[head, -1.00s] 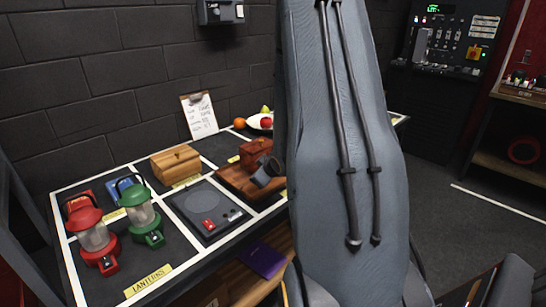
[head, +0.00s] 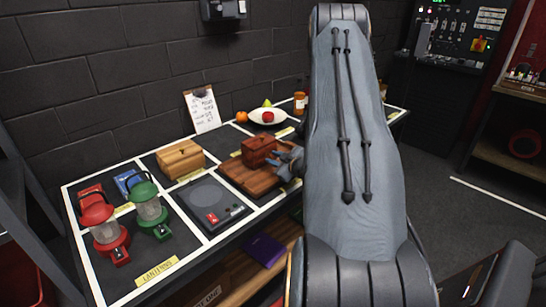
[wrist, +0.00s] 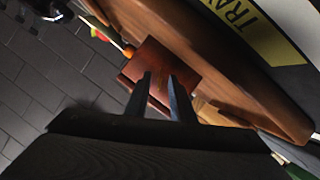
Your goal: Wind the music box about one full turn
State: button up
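A small reddish-brown box (head: 258,151) stands on a wooden tray (head: 243,181) on the table. It also shows in the wrist view (wrist: 157,68). A lighter wooden box (head: 180,160) sits in the compartment to its left. I cannot tell for sure which box is the music box, and no winding key is clear. My gripper (head: 285,160) is just right of the reddish box in the head view. In the wrist view, my gripper's fingers (wrist: 160,76) stand apart in front of that box with nothing held between them. Whether they touch it is unclear.
A red lantern (head: 104,228), a green lantern (head: 149,211) and a dark pad with a round disc (head: 207,205) stand left and in front. A plate of fruit (head: 282,118), a jar (head: 299,103) and a clipboard (head: 202,109) are behind. My arm hides the table's right part.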

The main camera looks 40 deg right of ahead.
jog(key=shift+w+f, duration=0.2)
jog(key=shift+w, duration=0.3)
grip_shut()
jog(key=shift+d+m, duration=0.1)
jog(key=shift+m, duration=0.2)
